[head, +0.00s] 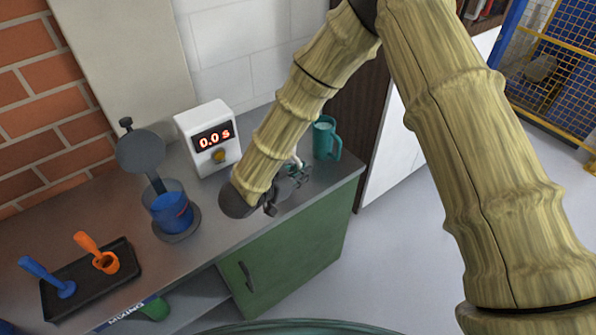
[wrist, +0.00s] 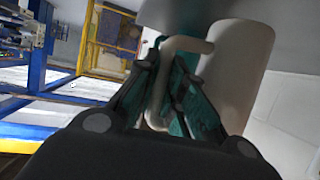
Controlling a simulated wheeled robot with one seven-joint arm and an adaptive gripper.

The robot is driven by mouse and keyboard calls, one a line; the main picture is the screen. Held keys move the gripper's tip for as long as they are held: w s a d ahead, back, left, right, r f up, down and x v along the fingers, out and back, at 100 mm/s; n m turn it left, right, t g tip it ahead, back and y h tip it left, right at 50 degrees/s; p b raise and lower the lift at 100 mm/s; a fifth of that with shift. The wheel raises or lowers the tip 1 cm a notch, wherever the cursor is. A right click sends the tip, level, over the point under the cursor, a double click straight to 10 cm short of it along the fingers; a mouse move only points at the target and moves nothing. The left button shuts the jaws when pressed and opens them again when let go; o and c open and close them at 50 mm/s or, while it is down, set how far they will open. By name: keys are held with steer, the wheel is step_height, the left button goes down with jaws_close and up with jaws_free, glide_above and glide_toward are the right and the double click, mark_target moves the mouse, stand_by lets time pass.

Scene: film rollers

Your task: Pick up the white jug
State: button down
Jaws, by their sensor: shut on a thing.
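The white jug (wrist: 240,70) fills the right of the centre in the wrist view, with its curved handle (wrist: 186,45) towards my fingers. My gripper (wrist: 168,75) is shut on the handle, its two dark fingers with teal inner parts around it. In the head view my gripper (head: 296,174) is over the right end of the counter. Only a small white bit, probably of the jug, shows beside the fingers there; my arm hides the rest. I cannot tell whether the jug touches the counter.
A teal jug (head: 325,140) stands close behind my gripper at the counter's right end. A white timer box (head: 208,138) reading 0.0 s, a blue-filled beaker (head: 171,208) and a black tray (head: 91,280) with tools stand further left on the grey counter (head: 214,245).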

steer(key=s+d+r+b, duration=0.1)
steer(key=s+b, duration=0.1)
steer(key=s, duration=1)
steer(key=shift+s+d+r, duration=0.15)
steer(key=shift+d, duration=0.2)
